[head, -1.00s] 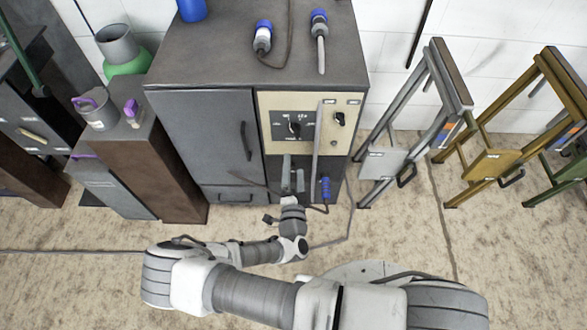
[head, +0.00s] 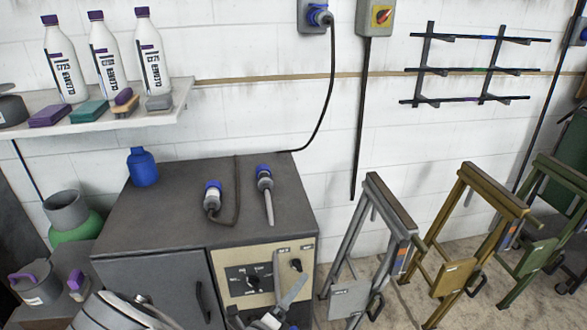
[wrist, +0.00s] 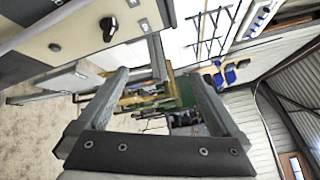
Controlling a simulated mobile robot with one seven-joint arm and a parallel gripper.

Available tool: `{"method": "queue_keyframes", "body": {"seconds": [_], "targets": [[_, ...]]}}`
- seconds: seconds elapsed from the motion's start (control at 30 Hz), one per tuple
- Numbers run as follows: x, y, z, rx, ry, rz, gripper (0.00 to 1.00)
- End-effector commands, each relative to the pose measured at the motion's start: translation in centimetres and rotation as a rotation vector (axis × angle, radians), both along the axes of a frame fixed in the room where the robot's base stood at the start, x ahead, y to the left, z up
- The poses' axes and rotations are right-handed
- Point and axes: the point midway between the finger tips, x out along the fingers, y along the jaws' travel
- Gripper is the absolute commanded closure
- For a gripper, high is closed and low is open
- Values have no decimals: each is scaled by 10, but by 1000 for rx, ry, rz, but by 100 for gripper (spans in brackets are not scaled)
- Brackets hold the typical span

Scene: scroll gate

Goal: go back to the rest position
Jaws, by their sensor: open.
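My gripper (wrist: 155,76) is open in the wrist view, its two grey fingers apart with nothing held between them.
Two blue-ended plugs (head: 213,195) and a blue bottle (head: 143,167) are on the cabinet top. Grey (head: 350,300), yellow (head: 455,276) and green gate frames stand to the right. A shelf (head: 150,112) with white bottles is on the wall.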

Motion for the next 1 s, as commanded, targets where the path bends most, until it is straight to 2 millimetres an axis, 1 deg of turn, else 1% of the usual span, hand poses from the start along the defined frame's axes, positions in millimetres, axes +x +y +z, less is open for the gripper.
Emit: {"method": "queue_keyframes", "body": {"seconds": [0.03, 0.1, 0.27, 0.4, 0.5, 0.7, 0.83, 1.0], "targets": [[0, -12, 16, 91, -26, -82, 0], [-3, -29, 32, 206, -64, -187, 0], [-14, -64, 66, 462, -170, -427, 0], [-28, -90, 93, 675, -278, -635, 0], [-41, -106, 110, 823, -363, -782, 0], [-67, -130, 145, 1106, -555, -1063, 0], [-84, -141, 168, 1281, -694, -1241, 0], [-107, -150, 197, 1501, -888, -1462, 0]]}}
